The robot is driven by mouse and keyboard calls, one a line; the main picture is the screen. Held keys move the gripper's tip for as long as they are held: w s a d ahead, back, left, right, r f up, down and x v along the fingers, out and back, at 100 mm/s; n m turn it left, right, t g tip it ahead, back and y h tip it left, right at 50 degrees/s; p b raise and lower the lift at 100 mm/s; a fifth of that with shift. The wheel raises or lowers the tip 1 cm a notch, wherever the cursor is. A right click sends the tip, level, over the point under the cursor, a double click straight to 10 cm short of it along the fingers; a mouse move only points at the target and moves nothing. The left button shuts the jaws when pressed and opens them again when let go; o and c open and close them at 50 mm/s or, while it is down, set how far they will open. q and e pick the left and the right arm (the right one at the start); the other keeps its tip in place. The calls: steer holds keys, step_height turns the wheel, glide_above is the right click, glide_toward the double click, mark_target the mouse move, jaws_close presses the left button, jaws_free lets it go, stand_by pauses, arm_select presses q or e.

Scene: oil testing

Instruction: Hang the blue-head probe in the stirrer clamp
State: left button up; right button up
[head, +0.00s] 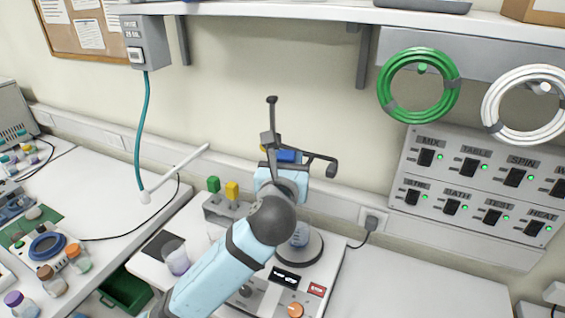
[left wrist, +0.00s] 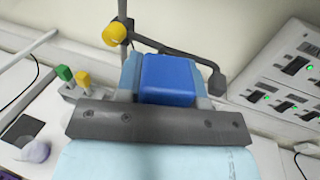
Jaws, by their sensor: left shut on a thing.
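The blue-head probe shows its blue head (head: 289,156) in the head view, and large in the left wrist view (left wrist: 168,80). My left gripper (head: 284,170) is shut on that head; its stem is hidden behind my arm. The stirrer (head: 322,272) stands below, with a round dark plate and a small beaker (head: 300,236) on it. The stirrer's stand (head: 271,115) rises behind the gripper. A dark clamp arm (head: 318,158) reaches right from it, close behind the blue head. I cannot tell whether probe and clamp touch. My right gripper is not in view.
A grey rack (head: 222,211) left of the stirrer holds a green-head probe (head: 213,184) and a yellow-head probe (head: 232,190). A beaker of purplish liquid (head: 176,259) stands in front. A white rod (head: 178,172) juts out at left. The bench right of the stirrer is clear.

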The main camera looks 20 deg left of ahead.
arm_select(q)
steer(key=d+b+x, duration=0.2)
steer(key=b+x, duration=0.1)
steer(key=x, duration=0.5)
steer(key=shift+w+a, duration=0.15)
steer(key=shift+w, duration=0.4)
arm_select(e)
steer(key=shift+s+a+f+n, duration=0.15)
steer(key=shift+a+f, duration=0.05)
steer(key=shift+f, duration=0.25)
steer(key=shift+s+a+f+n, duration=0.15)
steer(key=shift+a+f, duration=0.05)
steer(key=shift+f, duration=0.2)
arm_select(q)
steer(key=shift+f, duration=0.1)
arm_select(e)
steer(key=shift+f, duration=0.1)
